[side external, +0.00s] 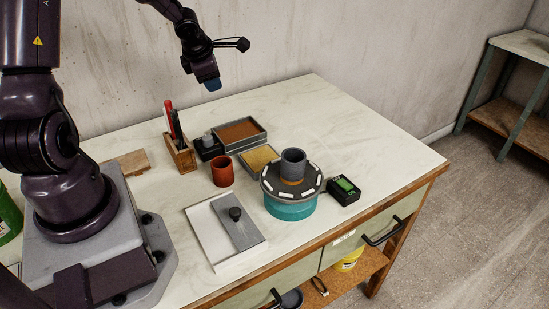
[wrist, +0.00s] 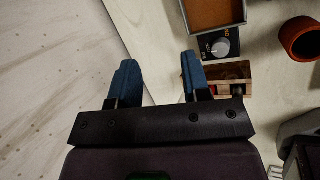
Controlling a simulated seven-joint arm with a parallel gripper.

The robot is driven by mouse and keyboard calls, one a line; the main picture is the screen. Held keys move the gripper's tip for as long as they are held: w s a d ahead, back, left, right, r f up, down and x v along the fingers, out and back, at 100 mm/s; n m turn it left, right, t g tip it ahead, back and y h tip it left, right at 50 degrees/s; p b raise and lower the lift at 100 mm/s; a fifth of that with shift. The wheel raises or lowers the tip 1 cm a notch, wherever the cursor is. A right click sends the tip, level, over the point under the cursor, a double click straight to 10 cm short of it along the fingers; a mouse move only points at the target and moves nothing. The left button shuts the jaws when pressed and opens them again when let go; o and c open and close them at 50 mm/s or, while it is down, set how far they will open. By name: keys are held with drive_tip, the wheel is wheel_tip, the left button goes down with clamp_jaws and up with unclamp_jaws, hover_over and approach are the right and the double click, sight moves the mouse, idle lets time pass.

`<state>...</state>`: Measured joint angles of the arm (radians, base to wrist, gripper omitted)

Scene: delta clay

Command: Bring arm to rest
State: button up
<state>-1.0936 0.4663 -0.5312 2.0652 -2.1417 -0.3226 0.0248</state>
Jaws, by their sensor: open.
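My gripper (side external: 212,84) hangs in the air above the back of the table, near the wall, in the side view. In the wrist view its two blue fingers (wrist: 158,78) are spread apart with nothing between them. The tabletop (side external: 350,135) lies well below it. No object touches the fingers. In the side view the fingers are small and overlap each other.
A wooden pen holder (side external: 179,157), a black knob box (side external: 208,148), trays of brown (side external: 241,132) and yellow material (side external: 258,158), and a red cup (side external: 222,171) stand mid-table. A teal turntable (side external: 290,207) carries a grey cylinder (side external: 293,163). A white tray (side external: 207,224) lies in front. The table's right back is clear.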

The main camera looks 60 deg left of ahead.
drive_tip(key=w+d+r+m+t+h, duration=0.1)
drive_tip(key=d+r+m+t+h, duration=0.1)
drive_tip(key=d+r+m, duration=0.5)
drive_tip(key=w+d+r+m+t+h, duration=0.1)
drive_tip(key=d+r+m+t+h, duration=0.15)
drive_tip(key=d+m, duration=0.7)
drive_tip(key=s+d+r+m+g, duration=0.1)
drive_tip(key=s+d+r+m, duration=0.2)
drive_tip(key=s+d+m, duration=0.2)
drive_tip(key=s+d+r+m+g, duration=0.2)
drive_tip(key=s+d+r+m, duration=0.2)
drive_tip(key=s+m, duration=0.7)
drive_tip(key=shift+s+d+r+y, duration=0.2)
drive_tip(key=shift+d+y, duration=0.2)
drive_tip(key=shift+y, duration=0.05)
drive_tip(key=shift+m, duration=0.25)
